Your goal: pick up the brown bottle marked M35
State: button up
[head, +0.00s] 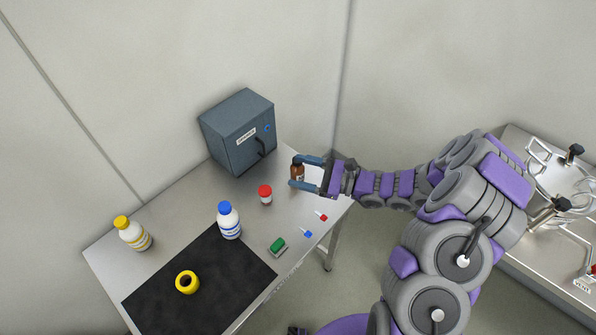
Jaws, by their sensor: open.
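A small brown bottle (297,172) stands upright near the far right part of the steel table (190,207). Its marking is too small to read. My gripper (293,171) reaches in from the right with its two blue fingers open. The bottle shows between the fingertips, partly covered by the upper finger. I cannot tell whether either finger touches it.
A grey cabinet (222,145) stands behind and left of the bottle. A red-capped jar (265,196), blue-capped bottle (229,222), yellow-capped bottle (135,235), green item (278,246) and yellow ring (187,282) on a black mat (213,250) occupy the table. Another bench (540,250) stands right.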

jog(key=w+d+f+m+t+h, duration=0.1)
jog(key=w+d+f+m+t, duration=0.3)
jog(key=f+m, duration=0.15)
jog(key=m+t+h, duration=0.3)
jog(key=m+t, duration=0.1)
send_near(294, 158)
jog(key=shift+n, duration=0.25)
jog(key=shift+b+x, duration=1.25)
jog(key=shift+x, duration=4.25)
jog(key=shift+w+d+f, duration=0.1)
jog(key=shift+w, duration=0.05)
jog(key=shift+d, duration=0.1)
grip_shut()
